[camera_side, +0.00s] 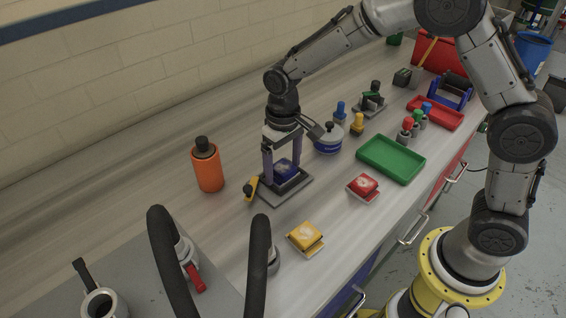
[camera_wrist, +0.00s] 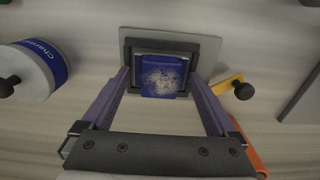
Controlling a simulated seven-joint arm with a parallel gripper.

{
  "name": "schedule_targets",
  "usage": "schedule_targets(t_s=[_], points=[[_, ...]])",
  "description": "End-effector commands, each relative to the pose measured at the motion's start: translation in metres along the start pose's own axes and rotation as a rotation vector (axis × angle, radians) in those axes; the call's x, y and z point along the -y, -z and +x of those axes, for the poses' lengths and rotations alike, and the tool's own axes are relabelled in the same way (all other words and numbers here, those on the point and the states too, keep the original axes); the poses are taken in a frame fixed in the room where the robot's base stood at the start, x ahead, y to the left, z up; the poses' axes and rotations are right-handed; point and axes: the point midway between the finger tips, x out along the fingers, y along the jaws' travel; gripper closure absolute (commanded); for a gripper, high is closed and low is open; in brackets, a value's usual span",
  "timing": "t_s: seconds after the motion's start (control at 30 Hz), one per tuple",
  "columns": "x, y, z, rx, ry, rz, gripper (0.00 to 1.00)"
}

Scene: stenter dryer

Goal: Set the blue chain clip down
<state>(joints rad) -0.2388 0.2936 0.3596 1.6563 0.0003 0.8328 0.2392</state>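The blue chain clip (camera_wrist: 163,76) sits in a dark, square-framed holder (camera_wrist: 192,58) on a grey base plate, with a pale worn patch on its top. In the side view the clip (camera_side: 286,169) shows between my fingers, low over the plate (camera_side: 292,190). My gripper (camera_wrist: 161,74) points down over the holder with one purple finger on each side of the clip. The fingers look apart from the clip, with a narrow gap on both sides. The lowest part of the clip is hidden inside the frame.
A yellow-handled lever (camera_side: 251,189) stands left of the plate, with an orange bottle (camera_side: 207,170) behind it. A round white-and-blue tin (camera_side: 328,140) is to the right. Red (camera_side: 363,187) and yellow (camera_side: 305,238) clips lie in front, and a green tray (camera_side: 391,159) lies further right.

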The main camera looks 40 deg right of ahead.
Motion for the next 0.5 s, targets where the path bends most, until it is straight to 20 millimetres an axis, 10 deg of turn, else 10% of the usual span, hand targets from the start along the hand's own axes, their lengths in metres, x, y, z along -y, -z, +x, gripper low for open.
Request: schedule_targets(t_s=[0.5], points=[[0.000,0.001,-0.028,-0.006,0.001,0.000,0.00]])
